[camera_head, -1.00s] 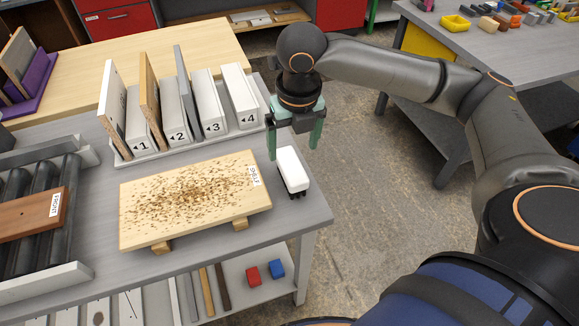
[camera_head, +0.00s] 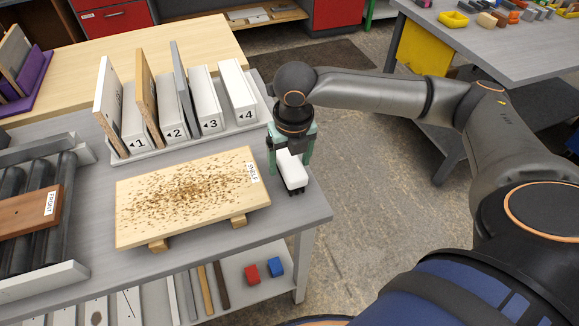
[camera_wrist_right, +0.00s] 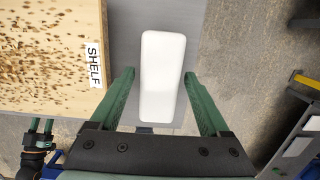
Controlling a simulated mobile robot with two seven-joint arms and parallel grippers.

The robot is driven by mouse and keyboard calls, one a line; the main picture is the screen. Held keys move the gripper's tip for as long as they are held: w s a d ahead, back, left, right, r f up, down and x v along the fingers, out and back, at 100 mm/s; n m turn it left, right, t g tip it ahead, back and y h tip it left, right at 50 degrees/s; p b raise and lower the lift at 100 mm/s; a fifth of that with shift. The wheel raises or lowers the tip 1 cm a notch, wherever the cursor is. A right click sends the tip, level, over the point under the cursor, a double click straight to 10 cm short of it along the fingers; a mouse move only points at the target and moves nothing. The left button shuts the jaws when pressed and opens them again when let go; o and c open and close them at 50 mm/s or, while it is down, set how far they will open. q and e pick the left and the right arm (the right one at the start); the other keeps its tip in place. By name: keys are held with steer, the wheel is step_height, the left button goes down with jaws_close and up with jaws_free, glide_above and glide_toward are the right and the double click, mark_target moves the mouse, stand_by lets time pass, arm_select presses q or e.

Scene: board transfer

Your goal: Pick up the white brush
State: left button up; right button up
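The white brush (camera_head: 291,170) stands on the grey table near its right edge, dark bristles down, just right of the chip-covered board. My right gripper (camera_head: 290,168) is over it with green fingers spread on either side. In the right wrist view the white brush (camera_wrist_right: 162,75) lies between the open fingers of my right gripper (camera_wrist_right: 160,85), with a gap on both sides. My left gripper is not in the head view; a green-fingered gripper (camera_wrist_right: 38,135) shows at the lower left of the wrist view, its fingers apart.
The board marked SHELF (camera_head: 190,195) lies left of the brush on wooden feet. A numbered rack (camera_head: 160,150) with upright boards stands behind. Rollers (camera_head: 35,230) carry a brown board (camera_head: 25,212) at left. Open floor (camera_head: 390,220) lies right of the table.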

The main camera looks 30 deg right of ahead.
mark_target(288, 159)
jaws_close()
stand_by(0.4)
steer(key=shift+r, duration=0.1)
steer(key=shift+r, duration=0.45)
step_height(288, 159, up, 2)
steer(key=shift+r, duration=0.25)
steer(key=s+a+r+p, duration=0.2)
steer(key=s+a+r, duration=0.7)
steer(key=a, duration=0.2)
steer(key=shift+r, duration=0.25)
